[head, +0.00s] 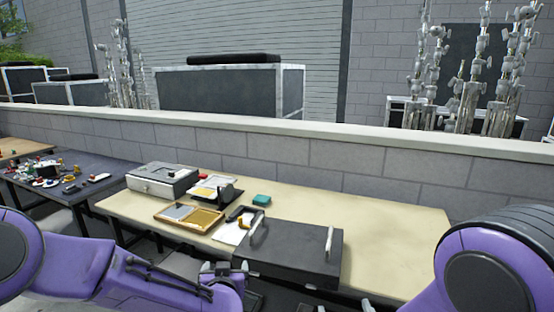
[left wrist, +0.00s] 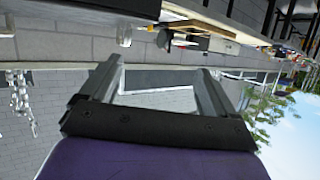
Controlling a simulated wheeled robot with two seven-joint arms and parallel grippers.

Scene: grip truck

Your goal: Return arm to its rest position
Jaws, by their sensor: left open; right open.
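My left arm (head: 70,268) is purple and reaches in from the left of the head view, low along the front of the tables. In the left wrist view, which is turned over, my left gripper (left wrist: 158,85) has its two grey fingers spread with nothing between them. My right arm (head: 490,265) bulks large at the lower right of the head view. Only a small grey part of my right gripper (head: 369,304) seems to show at the bottom edge, and most of it is cut off. No object shows held.
A cream table (head: 385,224) bears a black case (head: 290,255), a grey box (head: 162,180), a wooden tray (head: 205,220) and a teal block (head: 261,200). A dark table (head: 105,184) with small items stands left. A low brick wall (head: 300,155) runs behind. The cream table's right part is clear.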

